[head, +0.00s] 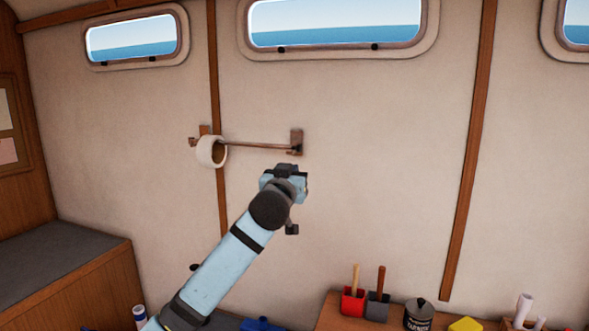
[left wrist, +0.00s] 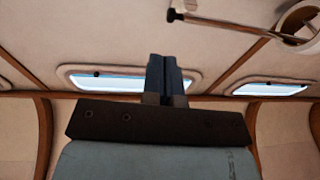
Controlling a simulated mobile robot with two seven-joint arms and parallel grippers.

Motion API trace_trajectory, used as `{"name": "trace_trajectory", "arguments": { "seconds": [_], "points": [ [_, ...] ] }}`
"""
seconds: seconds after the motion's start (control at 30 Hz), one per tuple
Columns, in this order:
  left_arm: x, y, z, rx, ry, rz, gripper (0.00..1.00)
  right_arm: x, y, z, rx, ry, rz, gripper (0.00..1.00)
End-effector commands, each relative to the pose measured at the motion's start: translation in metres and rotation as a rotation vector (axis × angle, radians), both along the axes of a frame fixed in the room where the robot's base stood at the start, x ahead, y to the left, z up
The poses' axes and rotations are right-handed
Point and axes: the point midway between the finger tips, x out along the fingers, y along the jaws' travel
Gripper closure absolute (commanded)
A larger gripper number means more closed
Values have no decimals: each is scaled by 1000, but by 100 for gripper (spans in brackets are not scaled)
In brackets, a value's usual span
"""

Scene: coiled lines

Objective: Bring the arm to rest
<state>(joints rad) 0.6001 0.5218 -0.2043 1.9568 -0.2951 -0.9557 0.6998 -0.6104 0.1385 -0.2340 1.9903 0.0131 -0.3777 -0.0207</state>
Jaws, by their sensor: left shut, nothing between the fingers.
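My left arm (head: 225,264) reaches up from the bottom left in the head view. Its gripper (head: 287,171) is in front of the cream wall, just below the right part of a wall rail. The fingers are mostly hidden behind the wrist there. In the left wrist view the two dark fingers of the gripper (left wrist: 166,78) are together, with nothing between them. My right gripper is in neither view.
The wooden rail (head: 258,146) carries a white roll (head: 206,152) at its left end. Red (head: 353,301) and grey (head: 377,305) holders, a dark can (head: 418,314) and a yellow block (head: 466,324) stand at lower right. A grey-topped bench (head: 55,258) is at left.

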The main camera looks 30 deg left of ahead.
Motion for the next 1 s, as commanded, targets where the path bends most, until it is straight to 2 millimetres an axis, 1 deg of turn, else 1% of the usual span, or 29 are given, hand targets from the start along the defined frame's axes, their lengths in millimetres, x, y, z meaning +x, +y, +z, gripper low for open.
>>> {"name": "trace_trajectory", "arguments": {
  "seconds": [0.03,0.13,0.37,0.43,0.47,0.57,0.6,0.67,0.7,0.77,0.8,0.87,0.9,0.97,1.0],
  "points": [
    [-6,-3,-2,0,-1,-1,100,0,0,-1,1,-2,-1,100],
    [-12,-5,-2,0,0,1,100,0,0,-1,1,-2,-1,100],
    [-14,-7,-4,1,4,-1,100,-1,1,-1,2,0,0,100],
    [-14,-11,-14,5,23,-11,100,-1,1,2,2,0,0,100],
    [-13,-14,-22,8,36,-20,100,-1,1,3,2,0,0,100],
    [-14,-30,-67,28,112,-70,100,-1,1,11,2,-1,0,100],
    [-16,-39,-91,36,153,-98,100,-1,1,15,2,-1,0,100],
    [-24,-53,-132,50,217,-145,100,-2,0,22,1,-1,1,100],
    [-32,-64,-160,56,260,-179,100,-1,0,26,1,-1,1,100],
    [-47,-79,-200,65,318,-226,100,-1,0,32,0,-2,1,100],
    [-59,-89,-226,68,356,-258,100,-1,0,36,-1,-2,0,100],
    [-80,-104,-262,70,408,-304,100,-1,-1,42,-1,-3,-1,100],
    [-96,-114,-285,69,442,-332,100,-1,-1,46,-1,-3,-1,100],
    [-122,-128,-317,64,490,-375,100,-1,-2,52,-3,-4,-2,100],
    [-141,-137,-337,58,518,-400,100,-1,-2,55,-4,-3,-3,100]
  ]
}}
